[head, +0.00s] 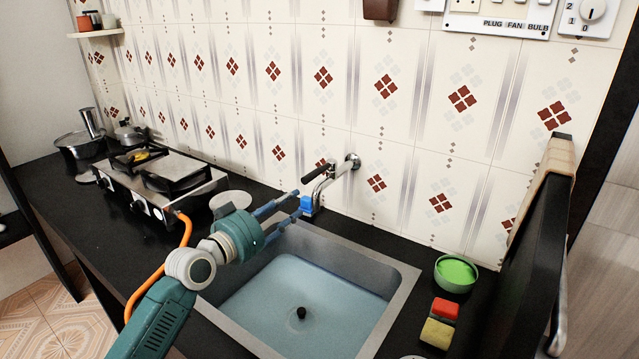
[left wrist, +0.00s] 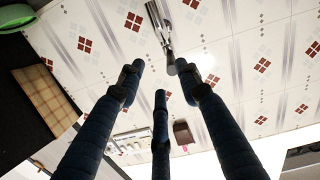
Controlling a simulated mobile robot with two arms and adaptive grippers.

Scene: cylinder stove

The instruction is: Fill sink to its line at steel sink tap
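The steel sink (head: 385,270) is set into the black counter and holds pale blue water (head: 270,300). A dark round drain piece (head: 301,314) shows in it; I cannot make out a fill line. The steel tap (head: 337,171) comes out of the tiled wall and has a dark lever (head: 318,172). The tap also shows in the left wrist view (left wrist: 159,28). My left gripper (head: 298,203) is open, its blue fingers spread, pointing towards the tap near its spout end. It appears empty. Contact with the tap cannot be told. My right gripper is not in view.
A green bowl (head: 456,273), a red sponge (head: 445,308) and a yellow sponge (head: 436,334) lie right of the sink. A gas stove (head: 160,187) with an orange hose (head: 160,270) stands left. A dark upright panel (head: 535,250) bounds the right.

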